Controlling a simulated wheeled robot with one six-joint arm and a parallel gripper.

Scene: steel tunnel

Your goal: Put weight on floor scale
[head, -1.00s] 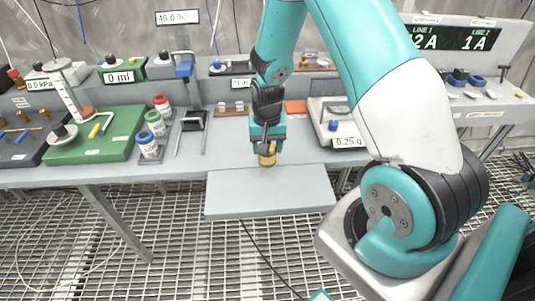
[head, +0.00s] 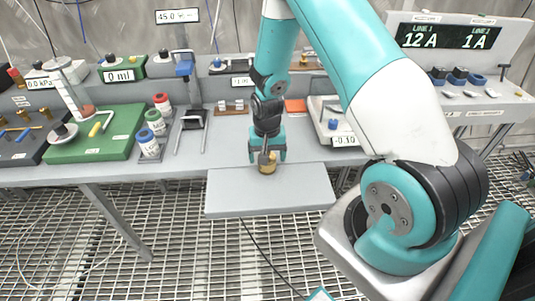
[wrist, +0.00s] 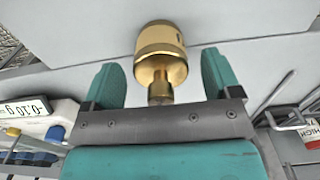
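The brass weight (head: 268,165) stands upright on the grey floor scale plate (head: 270,200), close to the plate's back edge. It also shows in the wrist view (wrist: 161,42), its narrow knob toward my gripper. In the wrist view the teal fingers of my gripper (wrist: 160,72) stand apart on either side of the knob, with a visible gap on both sides. The floor scale's own readout cannot be picked out with certainty.
A small balance (head: 333,125) reading -0.10 sits right of my gripper. Several capped bottles (head: 155,122), a metal stand (head: 192,122) and a green board (head: 95,135) are on the left. The workbench between the stand and my arm is mostly clear.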

